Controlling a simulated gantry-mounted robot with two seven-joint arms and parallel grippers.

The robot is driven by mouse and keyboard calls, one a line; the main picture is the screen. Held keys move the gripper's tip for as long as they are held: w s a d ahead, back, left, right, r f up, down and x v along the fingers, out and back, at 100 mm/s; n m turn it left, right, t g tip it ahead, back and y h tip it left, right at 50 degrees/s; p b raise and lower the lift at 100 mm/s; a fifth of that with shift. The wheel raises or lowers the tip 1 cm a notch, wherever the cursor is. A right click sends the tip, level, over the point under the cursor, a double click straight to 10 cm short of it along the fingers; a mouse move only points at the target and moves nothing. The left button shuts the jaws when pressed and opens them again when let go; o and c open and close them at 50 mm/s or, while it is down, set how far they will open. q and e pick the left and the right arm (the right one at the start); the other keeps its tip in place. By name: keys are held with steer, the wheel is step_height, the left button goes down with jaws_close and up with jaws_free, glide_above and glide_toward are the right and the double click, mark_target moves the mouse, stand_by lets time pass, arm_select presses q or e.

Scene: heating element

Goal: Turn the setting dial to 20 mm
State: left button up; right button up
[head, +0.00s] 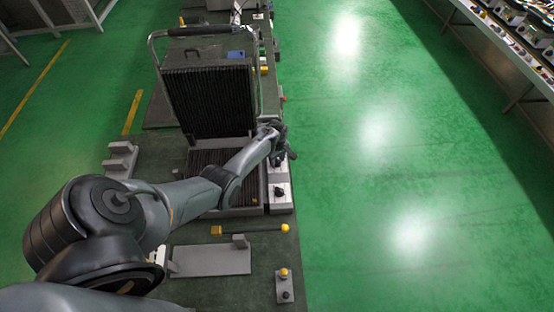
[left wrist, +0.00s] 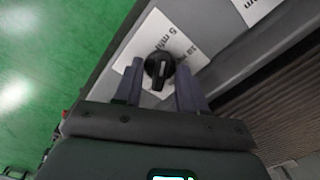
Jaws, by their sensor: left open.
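The setting dial (left wrist: 159,67) is a round black knob with a pale pointer line, on a white label printed with "5 mm" and other partly hidden marks. In the left wrist view the pointer line runs roughly up and down the picture. My left gripper (left wrist: 160,78) is open, with one finger on each side of the dial; I cannot tell whether they touch it. In the head view my left gripper (head: 281,146) is over the right side of the machine, hiding part of its control strip. My right gripper is in neither view.
The machine's ribbed black lid (head: 210,102) stands raised. Another black knob (head: 280,191) sits on a white label nearer the front of the strip. A yellow-ended tool (head: 250,231) and a small control box (head: 284,285) are in front. Green floor at right is clear.

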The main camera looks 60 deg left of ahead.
arm_select(q)
jaws_close()
